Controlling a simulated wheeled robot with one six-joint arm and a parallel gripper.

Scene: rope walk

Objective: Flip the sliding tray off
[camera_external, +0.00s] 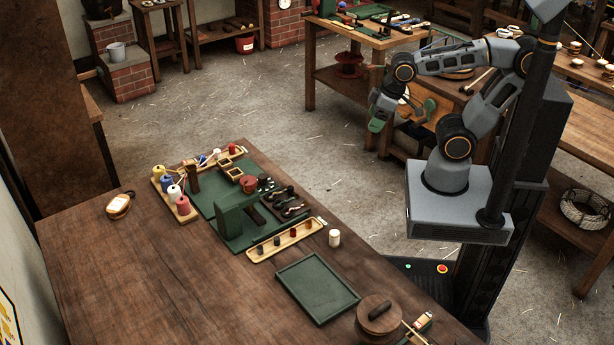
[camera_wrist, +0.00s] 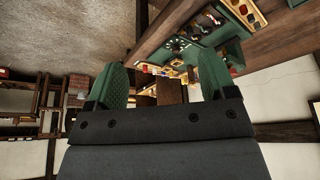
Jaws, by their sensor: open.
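My gripper (camera_external: 377,117) hangs high in the air above the floor, to the right of the workbench (camera_external: 150,250) and well apart from it. Its two green fingers stand apart in the wrist view (camera_wrist: 163,78), with nothing between them. A narrow wooden tray (camera_external: 254,255) with several small dark and red pieces lies along the front edge of a green board (camera_external: 208,200). A similar wooden strip lies at the board's back edge. A flat, empty green tray (camera_external: 318,288) lies nearer the camera. I cannot tell which of these is the sliding tray.
On the board are a raised green block (camera_external: 233,215) and dark tools. Colored spools (camera_external: 183,206) line its left side. A white cylinder (camera_external: 334,238) and a round lidded wooden pot (camera_external: 378,318) stand nearby. The bench's left part is mostly clear. Another laden bench (camera_external: 345,33) stands behind my arm.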

